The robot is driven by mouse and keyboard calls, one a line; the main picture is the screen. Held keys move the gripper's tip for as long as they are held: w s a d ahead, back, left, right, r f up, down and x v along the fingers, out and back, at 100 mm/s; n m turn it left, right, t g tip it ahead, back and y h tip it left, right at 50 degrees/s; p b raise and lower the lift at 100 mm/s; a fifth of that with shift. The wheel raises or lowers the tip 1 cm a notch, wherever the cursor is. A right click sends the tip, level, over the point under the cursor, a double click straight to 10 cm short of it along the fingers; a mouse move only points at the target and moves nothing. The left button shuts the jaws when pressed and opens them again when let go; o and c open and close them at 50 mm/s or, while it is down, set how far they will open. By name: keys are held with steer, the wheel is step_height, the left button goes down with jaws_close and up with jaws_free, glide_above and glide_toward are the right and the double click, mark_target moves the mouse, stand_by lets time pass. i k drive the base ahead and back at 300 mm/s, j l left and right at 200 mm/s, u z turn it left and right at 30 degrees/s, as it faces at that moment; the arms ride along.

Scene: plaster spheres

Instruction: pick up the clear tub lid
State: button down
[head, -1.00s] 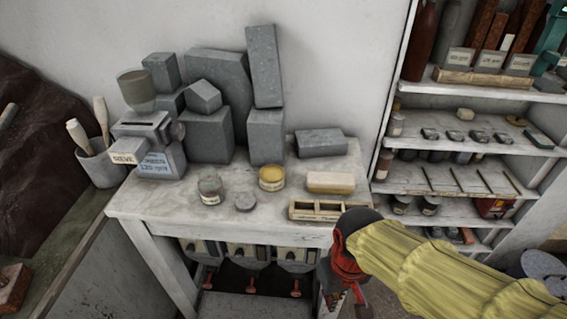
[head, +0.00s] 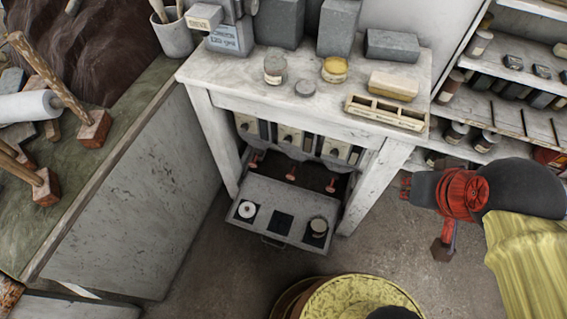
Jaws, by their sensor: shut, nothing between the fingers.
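A small flat grey disc (head: 305,88) lies on the white worktable beside a clear tub (head: 275,68) with pale contents. I cannot tell whether this disc is the clear tub lid. A white knobbed disc (head: 247,209) and a small round pot (head: 318,227) sit on the low pull-out shelf. My gripper (head: 444,247) hangs at the right over the floor, well away from the tabletop things. It is shut and empty.
A yellow-topped tub (head: 334,69), a tan block (head: 393,86) and a divided wooden tray (head: 385,113) share the white worktable (head: 235,88). A grey shelf drawer (head: 282,228) sticks out below it. Shelves (head: 500,118) stand at right. Floor (head: 390,245) shows below my gripper.

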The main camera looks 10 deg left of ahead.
mark_target(247, 210)
steer(key=k+j+u, duration=0.1)
steer(key=k+u, duration=0.25)
steer(key=k+j+u, duration=0.2)
steer(key=k+u, duration=0.15)
